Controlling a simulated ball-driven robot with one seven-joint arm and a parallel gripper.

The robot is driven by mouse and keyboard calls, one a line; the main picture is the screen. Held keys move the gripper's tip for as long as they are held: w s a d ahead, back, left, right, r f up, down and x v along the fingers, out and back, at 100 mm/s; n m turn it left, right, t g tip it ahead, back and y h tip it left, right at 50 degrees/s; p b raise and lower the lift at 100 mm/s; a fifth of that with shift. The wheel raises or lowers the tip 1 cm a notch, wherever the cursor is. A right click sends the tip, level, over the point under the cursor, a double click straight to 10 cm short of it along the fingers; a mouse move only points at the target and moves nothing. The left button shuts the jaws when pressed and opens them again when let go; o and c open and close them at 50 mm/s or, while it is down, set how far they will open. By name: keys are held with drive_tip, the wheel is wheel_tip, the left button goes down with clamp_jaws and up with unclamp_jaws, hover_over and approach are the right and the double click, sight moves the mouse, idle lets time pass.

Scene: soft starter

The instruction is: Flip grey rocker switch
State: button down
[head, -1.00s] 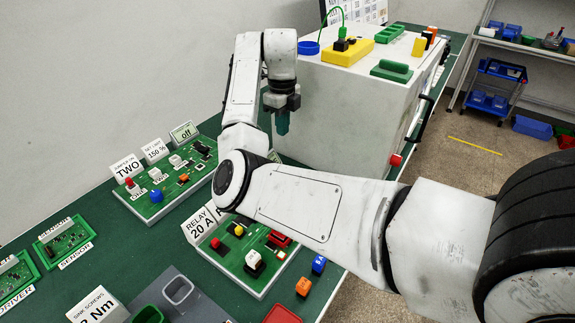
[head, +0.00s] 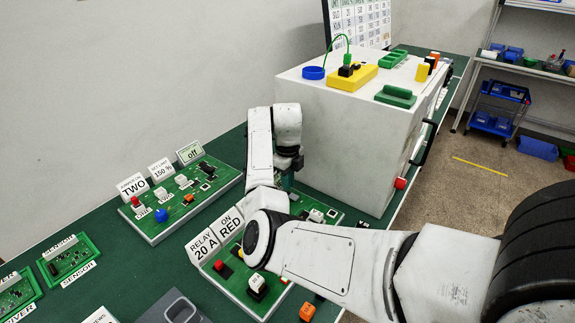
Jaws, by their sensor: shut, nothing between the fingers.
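My gripper (head: 287,181) is shut and empty, pointing down near the back of the nearer green board (head: 232,285), in front of the large white box. My forearm hides part of that board. A small pale block (head: 316,215) stands on this board just right of my gripper; I cannot tell whether it is the grey rocker switch. The farther green board (head: 155,234), left of my gripper, carries small pale switch-like parts (head: 181,181), a blue knob (head: 161,215) and a red-topped part (head: 136,202). No part is clearly a grey rocker at this size.
The large white box (head: 340,130) stands close behind my gripper, with a yellow block (head: 351,77) on top. Upright cards (head: 203,246) reading "RELAY 20 A" and "ON RED" stand near my arm. An orange cube (head: 307,311) lies at the table's front edge.

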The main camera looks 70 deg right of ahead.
sight(292, 196)
drive_tip(key=shift+f, duration=1.15)
drive_tip(key=shift+f, duration=0.2)
drive_tip(key=shift+s, duration=0.1)
drive_tip(key=shift+s+a+r+p, duration=0.25)
drive_tip(key=shift+s+p, duration=0.35)
drive_tip(key=shift+p, duration=0.4)
drive_tip(key=shift+d+r, duration=0.1)
drive_tip(key=shift+r, duration=0.05)
